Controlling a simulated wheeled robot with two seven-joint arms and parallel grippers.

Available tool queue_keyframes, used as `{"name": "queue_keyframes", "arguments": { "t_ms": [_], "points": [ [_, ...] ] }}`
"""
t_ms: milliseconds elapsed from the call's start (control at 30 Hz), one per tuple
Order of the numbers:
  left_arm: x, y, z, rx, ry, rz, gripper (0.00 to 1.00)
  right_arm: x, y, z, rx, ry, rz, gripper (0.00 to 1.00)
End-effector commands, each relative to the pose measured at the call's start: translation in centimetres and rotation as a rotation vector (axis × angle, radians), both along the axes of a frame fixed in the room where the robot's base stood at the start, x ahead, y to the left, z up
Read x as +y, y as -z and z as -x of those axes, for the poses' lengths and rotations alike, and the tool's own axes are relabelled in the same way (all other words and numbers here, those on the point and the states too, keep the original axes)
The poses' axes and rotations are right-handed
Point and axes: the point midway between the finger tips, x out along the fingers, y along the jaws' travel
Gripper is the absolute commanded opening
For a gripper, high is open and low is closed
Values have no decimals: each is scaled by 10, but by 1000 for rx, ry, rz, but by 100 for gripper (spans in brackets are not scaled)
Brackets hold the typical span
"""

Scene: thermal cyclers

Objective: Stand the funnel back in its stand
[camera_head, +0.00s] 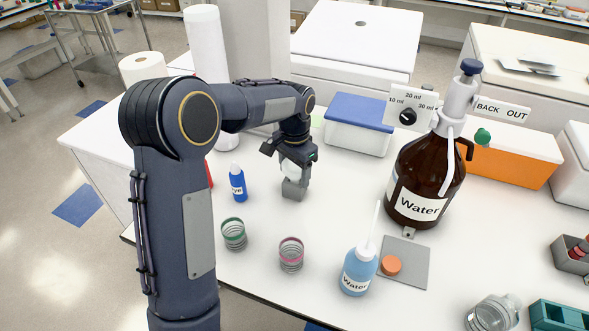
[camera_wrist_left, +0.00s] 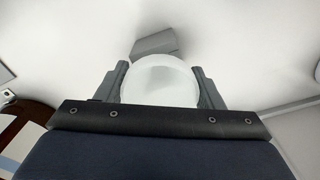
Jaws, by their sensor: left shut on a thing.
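My left gripper (camera_head: 290,162) is shut on the white funnel (camera_head: 290,171). In the left wrist view the funnel (camera_wrist_left: 160,80) shows as a pale round shape between the two fingers (camera_wrist_left: 160,88). The grey stand (camera_head: 294,189) is on the white bench, directly below the funnel in the head view. In the left wrist view part of a grey block, likely the stand (camera_wrist_left: 152,43), shows just beyond the funnel. The funnel's lower end is hidden, so I cannot tell whether it touches or sits in the stand. My right gripper is not in view.
A blue dye bottle (camera_head: 237,183) stands left of the stand. A blue-lidded box (camera_head: 358,122) is behind it to the right. A brown Water bottle (camera_head: 424,178) stands further right.

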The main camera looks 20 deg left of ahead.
Motion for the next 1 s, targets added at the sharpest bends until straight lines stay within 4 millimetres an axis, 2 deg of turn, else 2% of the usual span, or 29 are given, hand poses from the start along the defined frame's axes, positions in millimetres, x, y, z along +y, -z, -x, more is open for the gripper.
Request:
{"name": "queue_keyframes", "arguments": {
  "t_ms": [67, 100, 267, 600, 1000],
  "points": [
    [0, 3, 0, 1, 0, 0, 52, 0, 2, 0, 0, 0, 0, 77],
    [0, 2, 0, 0, 0, 0, 67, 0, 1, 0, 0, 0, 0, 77],
    [0, 2, 0, 0, 0, 0, 87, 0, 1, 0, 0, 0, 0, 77],
    [0, -4, 0, -2, 0, 0, 87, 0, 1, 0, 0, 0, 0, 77],
    [0, -66, -1, -3, 1, 0, 87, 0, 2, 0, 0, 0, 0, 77]
  ]
}}
